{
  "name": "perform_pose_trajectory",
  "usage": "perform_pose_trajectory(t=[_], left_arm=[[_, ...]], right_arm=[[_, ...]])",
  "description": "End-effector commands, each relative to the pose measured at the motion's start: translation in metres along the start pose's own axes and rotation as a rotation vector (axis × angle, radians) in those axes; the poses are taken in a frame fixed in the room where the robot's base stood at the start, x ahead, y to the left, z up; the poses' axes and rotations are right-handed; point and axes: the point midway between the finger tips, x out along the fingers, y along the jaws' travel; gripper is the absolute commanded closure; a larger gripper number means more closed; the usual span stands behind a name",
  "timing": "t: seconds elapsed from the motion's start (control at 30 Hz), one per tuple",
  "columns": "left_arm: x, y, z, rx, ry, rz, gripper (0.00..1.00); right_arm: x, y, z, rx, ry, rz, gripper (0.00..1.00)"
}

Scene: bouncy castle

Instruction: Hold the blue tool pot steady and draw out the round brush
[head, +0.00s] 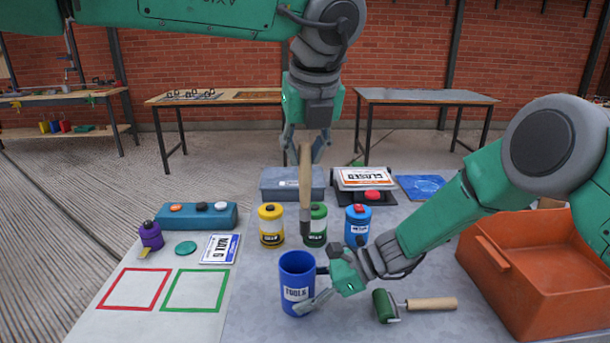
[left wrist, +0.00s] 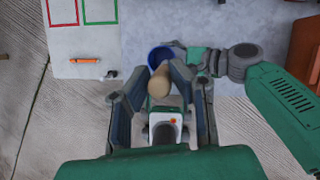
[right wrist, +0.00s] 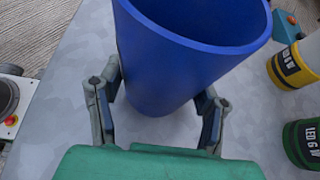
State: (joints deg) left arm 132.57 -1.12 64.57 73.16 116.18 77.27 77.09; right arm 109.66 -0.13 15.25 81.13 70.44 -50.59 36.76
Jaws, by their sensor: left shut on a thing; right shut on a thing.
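The blue tool pot (head: 297,284) stands upright on the grey table, and its inside shows dark blue with nothing seen in it. My right gripper (head: 325,294) is shut on the pot's lower part, its fingers either side of the pot in the right wrist view (right wrist: 160,105). My left gripper (head: 306,148) is shut on the round brush (head: 305,190) by its wooden handle. The brush hangs upright, and its dark lower end is above the pot's rim, apart from it in the head view. In the left wrist view the handle's rounded end (left wrist: 159,82) shows between the fingers.
A green roller (head: 385,305) lies right of the pot, near an orange crate (head: 530,270). Yellow (head: 271,226), green (head: 315,226) and blue (head: 357,225) canisters stand behind. Red (head: 133,290) and green (head: 195,290) outlined squares at left are empty.

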Motion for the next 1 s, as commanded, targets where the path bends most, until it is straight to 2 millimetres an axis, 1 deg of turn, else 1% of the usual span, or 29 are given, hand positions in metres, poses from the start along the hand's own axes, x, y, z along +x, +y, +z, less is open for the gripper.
perform_pose_trajectory(t=[0.1,0.3,0.33,0.37,0.4,0.63,0.77,0.87,1.0], left_arm=[[-0.003,0.000,0.001,0.000,0.000,0.000,1.00],[-0.003,0.000,0.001,0.000,0.000,0.000,1.00],[-0.003,0.000,0.001,0.000,-0.001,0.000,1.00],[-0.003,0.000,0.001,0.000,-0.001,0.000,1.00],[-0.003,0.000,0.001,0.000,-0.001,0.000,1.00],[-0.003,0.000,0.001,0.000,-0.001,0.000,1.00],[-0.003,0.000,0.001,0.000,-0.001,0.000,1.00],[-0.003,0.000,0.001,-0.001,-0.001,0.000,1.00],[-0.003,0.000,0.001,-0.001,-0.001,0.000,1.00]], right_arm=[[0.000,0.000,-0.001,0.000,0.001,0.000,0.58],[0.000,0.000,-0.001,0.000,0.001,0.000,0.58],[0.000,0.000,-0.001,0.000,0.001,0.000,0.31],[0.000,0.000,-0.001,0.000,0.001,0.000,0.20],[0.000,0.000,-0.001,0.000,0.001,0.000,0.17],[0.000,0.000,0.000,0.000,0.000,0.000,0.17],[-0.009,-0.001,0.000,0.000,0.000,-0.002,0.17],[-0.024,-0.001,0.000,0.001,0.000,-0.003,0.17],[-0.055,-0.002,0.000,0.002,-0.002,-0.005,0.17]])
